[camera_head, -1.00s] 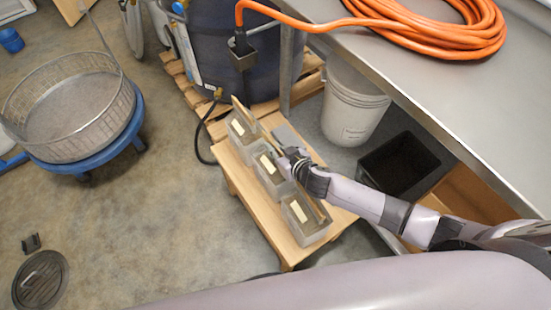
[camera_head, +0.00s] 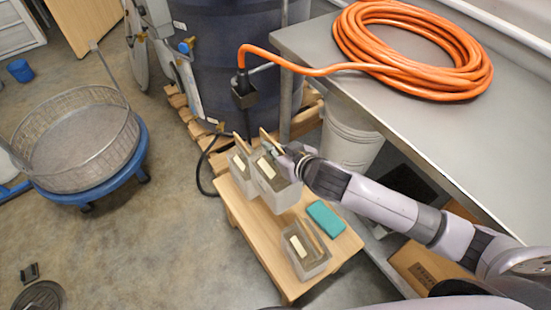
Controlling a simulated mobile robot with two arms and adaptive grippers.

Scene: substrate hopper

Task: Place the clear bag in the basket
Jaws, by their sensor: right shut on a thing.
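The clear bag (camera_head: 273,188) is a boxy, see-through container with a pale label. It is raised a little above the low wooden bench, between two similar clear containers. My right gripper (camera_head: 278,156) is shut on its upper edge; the fingertips are partly hidden. One similar container (camera_head: 240,176) stands behind it to the left, and another (camera_head: 306,250) stands at the bench's front. The basket (camera_head: 80,140) is a round wire-mesh basket with a tall handle, at the left on a blue wheeled stand. It looks empty. My left gripper is not in view.
A teal block (camera_head: 326,218) lies on the bench (camera_head: 262,232). A metal table (camera_head: 400,118) with an orange hose coil (camera_head: 415,50) is at the right. A dark blue drum (camera_head: 225,60) stands behind. The floor between bench and basket is clear.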

